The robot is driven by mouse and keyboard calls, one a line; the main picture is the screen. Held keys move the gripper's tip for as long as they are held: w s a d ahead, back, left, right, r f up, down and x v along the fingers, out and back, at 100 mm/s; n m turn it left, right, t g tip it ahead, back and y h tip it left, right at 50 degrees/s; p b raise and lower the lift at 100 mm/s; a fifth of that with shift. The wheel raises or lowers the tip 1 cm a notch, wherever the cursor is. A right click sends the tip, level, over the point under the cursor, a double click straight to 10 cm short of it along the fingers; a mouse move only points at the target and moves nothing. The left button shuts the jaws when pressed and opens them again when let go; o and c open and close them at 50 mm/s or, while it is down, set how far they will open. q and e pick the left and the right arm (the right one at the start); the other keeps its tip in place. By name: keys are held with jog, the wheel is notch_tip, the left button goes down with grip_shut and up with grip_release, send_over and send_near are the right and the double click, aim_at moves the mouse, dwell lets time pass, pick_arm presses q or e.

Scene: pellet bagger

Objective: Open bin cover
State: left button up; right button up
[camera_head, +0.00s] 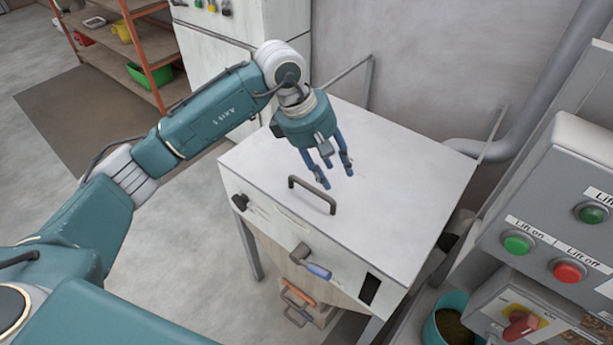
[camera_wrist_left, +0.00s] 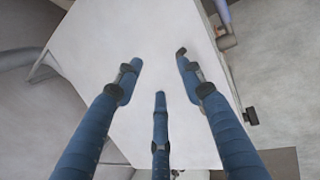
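The bin cover (camera_head: 400,185) is a flat, pale grey lid lying closed on top of a box-shaped bin (camera_head: 285,235). A dark bar handle (camera_head: 312,195) stands up near the cover's front edge. My left gripper (camera_head: 337,178) has three blue fingers, spread and empty. It hangs over the cover, just behind the handle in the head view, apart from it as far as I can tell. In the left wrist view, the open fingers (camera_wrist_left: 158,80) point at the pale cover (camera_wrist_left: 125,35); the handle is not clearly visible there. My right gripper is not in view.
A control panel with a green button (camera_head: 517,244) and a red button (camera_head: 569,271) stands at the right. A teal bucket (camera_head: 440,325) sits below it. A blue-handled latch (camera_head: 312,265) is on the bin's front. An orange shelf (camera_head: 140,50) stands back left.

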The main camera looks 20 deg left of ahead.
aim_at(306, 183)
pick_arm(q)
jog(key=w+a+r+y, duration=0.1)
jog(key=a+y, duration=0.2)
jog(key=a, duration=0.5)
jog(key=f+p, duration=0.1)
jog(key=f, duration=0.2)
jog(key=w+f+p, duration=0.1)
jog(key=f, duration=0.2)
jog(key=f+p, duration=0.1)
jog(key=f, duration=0.2)
jog(key=shift+w+d, duration=0.4)
jog(key=shift+w+f, duration=0.15)
jog(key=shift+f, duration=0.45)
grip_shut()
